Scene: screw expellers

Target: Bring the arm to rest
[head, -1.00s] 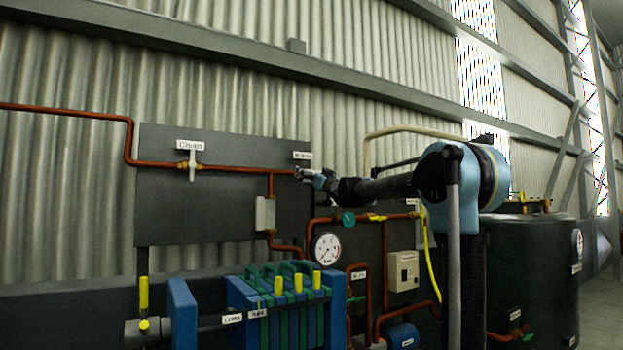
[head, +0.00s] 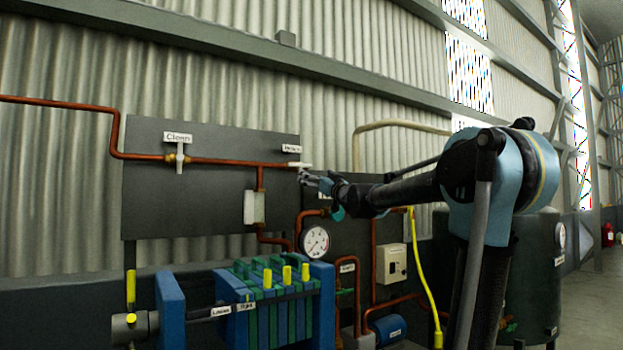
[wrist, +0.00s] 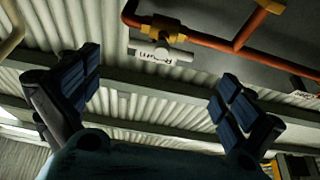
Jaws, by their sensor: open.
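My arm (head: 410,188) reaches from the right of the head view toward the pipe panel. My gripper (head: 306,179) is at its left end, just below and right of a white valve handle (head: 299,165) in that picture. In the wrist view my gripper (wrist: 156,88) is open, with its two dark blue finger pads wide apart and nothing between them. The white valve (wrist: 160,52) with its upside-down label shows beyond the fingers, near the top, apart from them.
Copper pipes (head: 225,162) run along the dark panel (head: 150,215). A second white valve (head: 180,157) is further left. A pressure gauge (head: 314,241) and the blue-green filter press (head: 270,310) stand below my gripper. A dark tank (head: 535,275) stands behind the arm.

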